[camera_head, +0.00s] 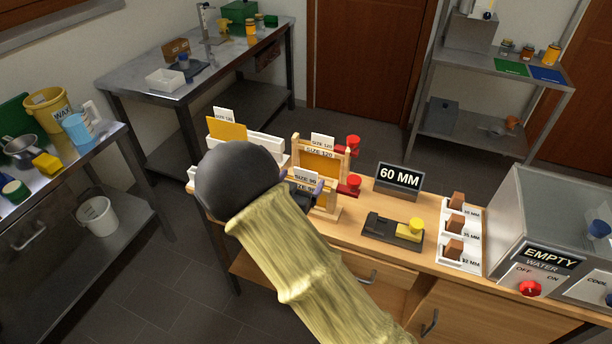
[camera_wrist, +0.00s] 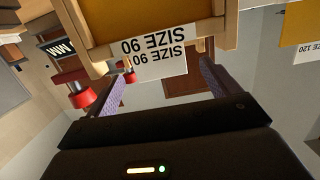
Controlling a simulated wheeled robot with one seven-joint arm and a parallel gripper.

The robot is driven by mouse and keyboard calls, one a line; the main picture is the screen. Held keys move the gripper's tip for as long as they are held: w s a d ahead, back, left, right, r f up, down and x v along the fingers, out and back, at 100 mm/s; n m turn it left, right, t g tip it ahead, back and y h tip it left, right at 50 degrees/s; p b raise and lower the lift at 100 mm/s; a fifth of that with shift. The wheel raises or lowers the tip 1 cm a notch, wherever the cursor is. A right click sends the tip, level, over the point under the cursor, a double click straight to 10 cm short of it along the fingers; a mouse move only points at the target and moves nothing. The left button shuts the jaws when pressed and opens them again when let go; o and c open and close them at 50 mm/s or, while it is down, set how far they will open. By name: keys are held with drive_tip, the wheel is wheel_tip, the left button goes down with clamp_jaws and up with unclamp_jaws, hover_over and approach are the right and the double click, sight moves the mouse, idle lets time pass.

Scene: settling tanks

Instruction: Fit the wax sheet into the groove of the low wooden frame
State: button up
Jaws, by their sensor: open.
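The low wooden frame (camera_head: 328,210) stands on the bench in front of a taller frame, partly hidden by my arm. It bears a SIZE 90 label (camera_head: 303,187). A white SIZE 90 tag (camera_head: 306,175) sticks up just above it. In the wrist view, the amber wax sheet (camera_wrist: 105,18) shows inside the wooden frame (camera_wrist: 165,38), with the tag (camera_wrist: 160,65) beyond the bar. Whether the sheet is fully seated in the groove cannot be told. My gripper (camera_wrist: 163,72) is open, its purple-padded fingers apart on either side of the tag. It also shows in the head view (camera_head: 312,188).
The taller SIZE 120 frame (camera_head: 320,152) stands just behind. Red knobs (camera_head: 353,140) project on the right. A white rack (camera_head: 263,142) with a yellow sheet (camera_head: 227,130) is left. A 60 MM sign (camera_head: 399,178), black device (camera_head: 392,233) and blocks (camera_head: 455,224) stand right.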

drive_tip(key=b+v, duration=0.1)
drive_tip(key=v, duration=1)
drive_tip(key=shift+s, duration=0.4)
drive_tip(key=shift+w, duration=0.1)
drive_tip(key=w+d+r+n+g+y+p, duration=0.1)
drive_tip(key=w+d+n+g+y+p, duration=0.1)
drive_tip(key=d+g+y, duration=0.5)
drive_tip(key=s+d+r+n+g, duration=0.1)
drive_tip(key=s+d+r+g, duration=0.1)
drive_tip(key=s+d, duration=0.5)
drive_tip(key=s+d+r+n+g+h+p, duration=0.1)
drive_tip(key=s+d+g, duration=0.2)
drive_tip(key=s+d, duration=0.4)
drive_tip(key=shift+s+d+r+g, duration=0.3)
drive_tip(key=shift+s+d+r, duration=0.1)
drive_tip(key=shift+d, duration=0.55)
